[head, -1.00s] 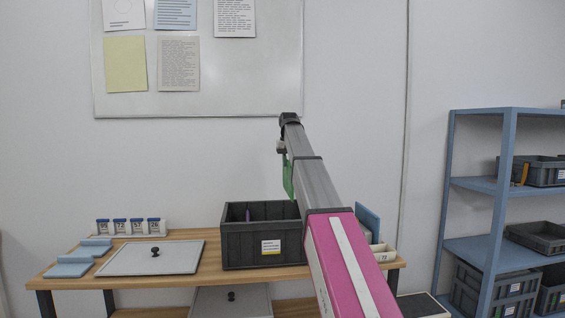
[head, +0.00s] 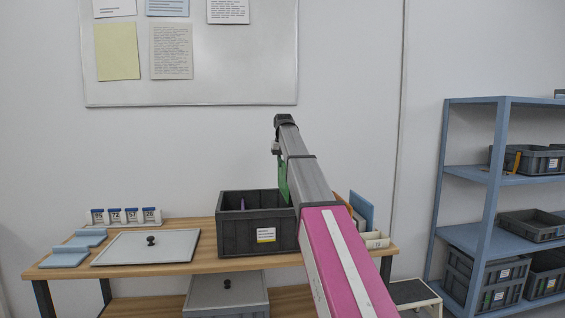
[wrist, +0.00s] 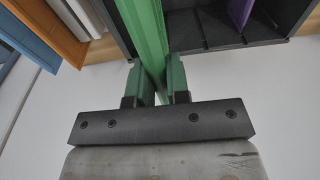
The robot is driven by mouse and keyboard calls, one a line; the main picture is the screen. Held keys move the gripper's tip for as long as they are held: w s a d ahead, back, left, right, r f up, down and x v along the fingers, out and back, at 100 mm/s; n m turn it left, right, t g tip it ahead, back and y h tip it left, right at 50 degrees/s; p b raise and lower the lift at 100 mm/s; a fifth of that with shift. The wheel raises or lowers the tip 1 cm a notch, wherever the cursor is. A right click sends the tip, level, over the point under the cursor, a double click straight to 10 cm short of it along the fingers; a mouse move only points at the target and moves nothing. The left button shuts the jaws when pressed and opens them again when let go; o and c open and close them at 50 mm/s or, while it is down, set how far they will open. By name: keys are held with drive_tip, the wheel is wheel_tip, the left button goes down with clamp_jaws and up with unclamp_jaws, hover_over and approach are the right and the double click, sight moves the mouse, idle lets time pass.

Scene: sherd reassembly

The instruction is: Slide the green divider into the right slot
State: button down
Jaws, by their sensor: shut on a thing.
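The green divider (head: 283,181) hangs from my gripper (head: 277,149) at the right end of the dark grey crate (head: 232,238) on the wooden table. In the wrist view the green divider (wrist: 143,25) runs up between the two fingers of my gripper (wrist: 154,85), which is shut on it. Its far end overlaps the crate wall there; I cannot tell whether it sits in a slot. A purple divider (head: 243,204) stands in the crate and also shows in the wrist view (wrist: 239,12). My arm hides the crate's right side.
A grey lid with a black knob (head: 151,241) lies left of the crate, with light blue pieces (head: 64,257) and numbered holders (head: 127,216) beyond it. Blue and orange panels (head: 361,208) stand just right of the crate. A blue shelf (head: 470,240) stands farther right.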

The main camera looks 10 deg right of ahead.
sight(283, 187)
drive_tip(key=shift+f, duration=0.15)
idle(0.4)
drive_tip(key=shift+f, duration=5.4)
wheel_tip(283, 187, down, 8)
drive_tip(key=shift+f, duration=0.25)
idle(0.9)
drive_tip(key=c, duration=1)
unclamp_jaws()
